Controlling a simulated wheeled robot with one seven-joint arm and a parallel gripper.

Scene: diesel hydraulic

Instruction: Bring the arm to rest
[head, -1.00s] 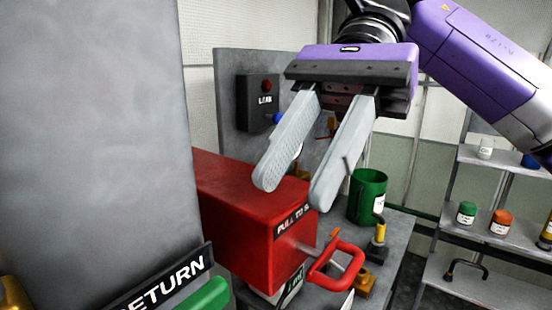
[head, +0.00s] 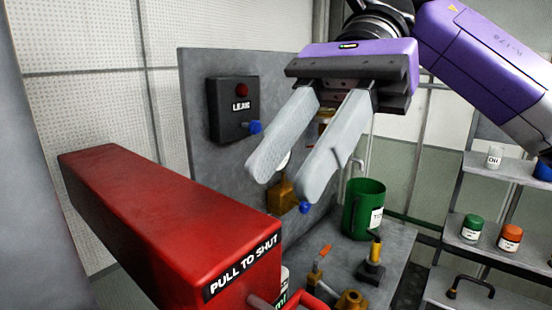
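My gripper (head: 285,180) hangs from the purple arm in the upper middle of the head view. Its two long grey fingers are apart with nothing between them, pointing down and left. In the picture the fingers lie above the red box (head: 165,235) labelled "PULL TO SHUT" and in front of the grey panel (head: 205,130). No contact with anything shows. The red pull handle (head: 305,300) at the box's front is mostly cut off by the bottom edge.
A black "LEAK" box (head: 233,108) is mounted on the panel. A green jug (head: 364,207) and small valve fittings (head: 371,262) stand on the grey bench (head: 395,245). Shelves (head: 488,253) with jars are at right. A grey surface (head: 30,210) borders the left.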

